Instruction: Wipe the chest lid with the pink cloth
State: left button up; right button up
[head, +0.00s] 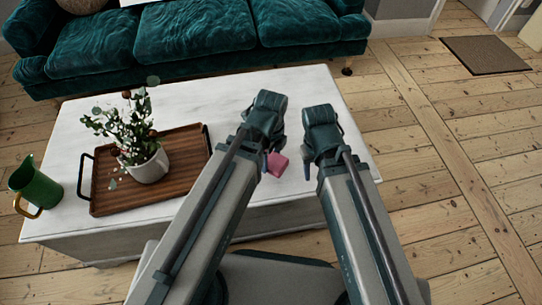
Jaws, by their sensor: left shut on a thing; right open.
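The pink cloth (277,164) is a small bunched piece near the middle of the head view. My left gripper (268,155) is shut on it; the fingers are largely hidden behind my wrist. The white chest (245,90) has a broad flat lid, and the cloth is over its right half. I cannot tell whether the cloth touches the lid. My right gripper (306,170) is open and empty, to the right of the cloth, above the lid's right part.
A wooden tray (190,160) with dark handles holds a potted plant (150,165) on the lid's left half. A green jug (36,188) stands at the lid's left corner. A teal sofa (190,35) is behind the chest. Bare floorboards and a brown mat (485,55) lie right.

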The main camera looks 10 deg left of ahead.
pick_arm(q)
jog(key=shift+r, duration=0.1)
notch_tip(320, 180, up, 3)
jog(key=p, duration=0.3)
